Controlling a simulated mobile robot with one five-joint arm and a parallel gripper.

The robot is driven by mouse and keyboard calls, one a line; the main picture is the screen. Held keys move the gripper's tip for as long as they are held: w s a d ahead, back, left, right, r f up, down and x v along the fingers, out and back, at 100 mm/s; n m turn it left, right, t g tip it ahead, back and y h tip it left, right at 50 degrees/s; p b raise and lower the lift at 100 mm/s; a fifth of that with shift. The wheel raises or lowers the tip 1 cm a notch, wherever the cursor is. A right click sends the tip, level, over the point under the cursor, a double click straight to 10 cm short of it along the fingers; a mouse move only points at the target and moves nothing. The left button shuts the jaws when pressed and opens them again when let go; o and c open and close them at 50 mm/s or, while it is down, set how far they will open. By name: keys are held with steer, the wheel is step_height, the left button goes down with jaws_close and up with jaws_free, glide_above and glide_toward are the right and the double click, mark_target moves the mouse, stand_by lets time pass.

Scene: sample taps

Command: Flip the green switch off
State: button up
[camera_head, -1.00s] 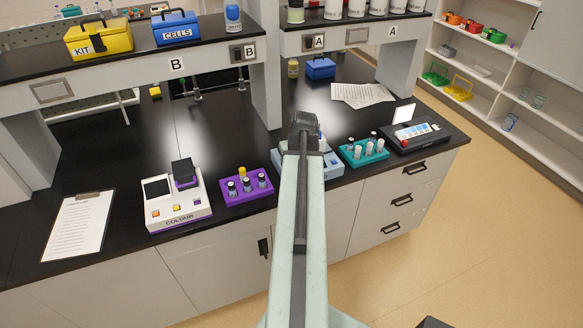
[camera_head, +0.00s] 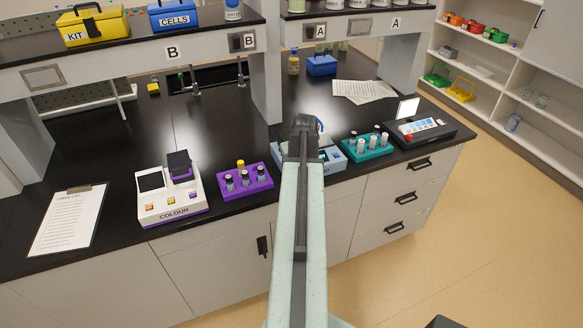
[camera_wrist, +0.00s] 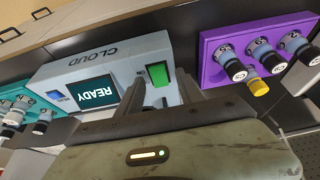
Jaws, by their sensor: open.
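The green switch (camera_wrist: 157,74) is a rocker on the grey meter labelled CLOUD (camera_wrist: 90,62), beside its screen (camera_wrist: 95,91), which reads READY. A small label next to the switch seems to read ON. My gripper (camera_wrist: 162,92) is open and empty, with its dark fingers just short of the switch, one toward each side of it. I cannot tell whether they touch the panel. In the head view the meter (camera_head: 331,160) stands on the black bench, partly hidden behind my gripper (camera_head: 303,122), and the switch is hidden there.
A purple vial rack (camera_head: 260,187) stands left of the meter and a teal rack (camera_head: 386,150) right of it. The COLOUR device (camera_head: 192,207) is farther left, and a dark keypad device (camera_head: 440,134) farther right. The bench behind the meter is mostly clear.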

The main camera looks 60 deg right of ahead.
jaws_close()
steer(key=shift+w+d+r+g+y+p, duration=0.3)
steer(key=shift+g+p, duration=0.1)
steer(key=shift+p, duration=0.25)
steer(key=shift+w+f+g+y, duration=0.15)
steer(key=shift+g+y, duration=0.25)
steer(key=shift+g, duration=0.2)
steer(key=shift+a, duration=0.1)
jaws_free()
